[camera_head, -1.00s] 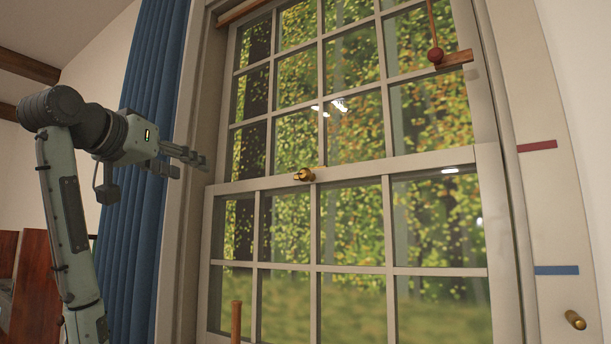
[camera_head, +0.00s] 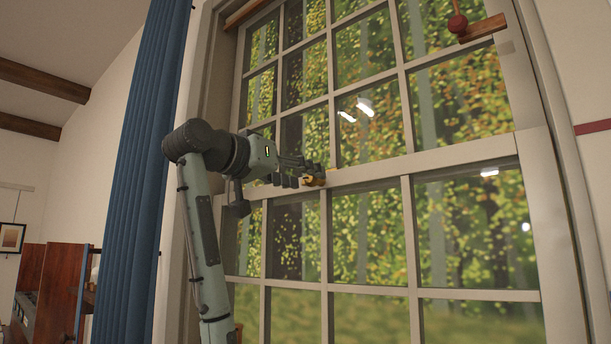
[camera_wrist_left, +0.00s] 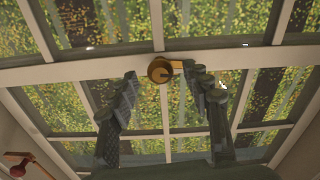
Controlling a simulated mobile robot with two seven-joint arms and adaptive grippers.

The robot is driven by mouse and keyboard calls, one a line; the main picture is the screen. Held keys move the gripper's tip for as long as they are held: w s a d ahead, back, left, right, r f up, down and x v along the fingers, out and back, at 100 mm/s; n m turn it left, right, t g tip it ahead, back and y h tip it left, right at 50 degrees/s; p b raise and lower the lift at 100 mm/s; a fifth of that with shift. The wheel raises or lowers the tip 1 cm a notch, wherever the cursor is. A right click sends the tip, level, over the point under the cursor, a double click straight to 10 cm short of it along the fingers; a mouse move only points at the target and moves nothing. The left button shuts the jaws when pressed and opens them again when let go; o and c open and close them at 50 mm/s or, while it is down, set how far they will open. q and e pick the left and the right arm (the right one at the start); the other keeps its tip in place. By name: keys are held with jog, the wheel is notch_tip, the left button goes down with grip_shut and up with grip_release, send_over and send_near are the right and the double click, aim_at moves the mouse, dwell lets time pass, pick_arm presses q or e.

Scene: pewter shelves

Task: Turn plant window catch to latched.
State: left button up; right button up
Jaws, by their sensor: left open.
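The window catch (camera_head: 314,179) is a small brass piece on the white meeting rail between the upper and lower sashes. In the left wrist view the catch (camera_wrist_left: 160,69) shows a round brass hub with a short lever pointing right. My left gripper (camera_head: 302,172) is at the catch in the head view and partly covers it. In the wrist view my left gripper (camera_wrist_left: 160,82) is open, with one finger left of the hub and the other close by the lever's right end. I cannot tell whether that finger touches the lever. My right gripper is not in view.
The paned window (camera_head: 430,165) fills the right side. A blue curtain (camera_head: 150,150) hangs left of my arm. Wooden furniture (camera_head: 62,275) stands at lower left.

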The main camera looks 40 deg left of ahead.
pick_arm(q)
jog(key=shift+w, duration=0.65)
grip_shut()
